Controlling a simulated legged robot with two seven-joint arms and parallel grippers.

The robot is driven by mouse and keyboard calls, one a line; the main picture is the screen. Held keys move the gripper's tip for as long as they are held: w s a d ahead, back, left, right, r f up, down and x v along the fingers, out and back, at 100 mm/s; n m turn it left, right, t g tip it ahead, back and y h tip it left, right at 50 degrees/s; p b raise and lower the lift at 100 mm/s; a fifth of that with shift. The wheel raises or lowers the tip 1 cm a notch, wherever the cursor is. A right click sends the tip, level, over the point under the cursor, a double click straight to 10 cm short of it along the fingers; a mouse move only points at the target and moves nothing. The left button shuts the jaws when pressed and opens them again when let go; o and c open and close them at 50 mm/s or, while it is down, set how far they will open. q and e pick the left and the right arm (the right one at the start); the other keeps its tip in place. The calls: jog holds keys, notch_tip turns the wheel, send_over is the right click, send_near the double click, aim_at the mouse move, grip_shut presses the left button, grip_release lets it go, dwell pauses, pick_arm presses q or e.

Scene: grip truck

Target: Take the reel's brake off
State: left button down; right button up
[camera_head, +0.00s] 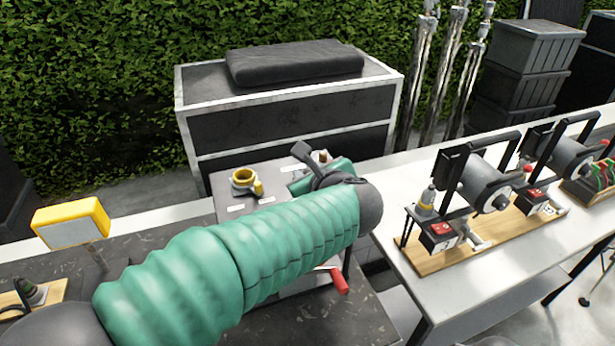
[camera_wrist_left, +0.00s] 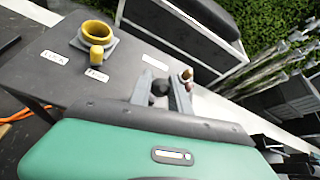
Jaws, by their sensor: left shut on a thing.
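My left arm crosses the head view in a green ribbed sleeve. Its gripper (camera_wrist_left: 162,98) shows in the wrist view, over a dark labelled panel (camera_wrist_left: 45,80). The two grey fingers are shut on a small black knob (camera_wrist_left: 160,87), most of which they hide. I cannot tell whether this knob belongs to the reel's brake. In the head view the arm hides the gripper's fingertips. A red crank handle (camera_head: 340,281) shows below my forearm; what it joins is hidden. My right gripper is not in view.
A yellow ring (camera_head: 243,176) with a yellow knob (camera_head: 258,188) sits on the panel. A brass-tipped peg (camera_wrist_left: 186,75) stands just beyond my fingers. Wooden boards with black-framed reels (camera_head: 478,182) stand on the white bench at right. A yellow-framed box (camera_head: 70,222) stands left.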

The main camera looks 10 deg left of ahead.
pick_arm(q)
jog(key=shift+d+f, duration=0.15)
jog(key=shift+f, duration=0.1)
jog(key=c, duration=1.2)
grip_release()
jog(key=shift+s, duration=0.1)
jog(key=shift+c, duration=0.2)
jog(key=shift+r, duration=0.1)
jog(key=v, duration=1.6)
jog(key=shift+s+d+r, duration=0.2)
jog(key=shift+s+d, duration=0.05)
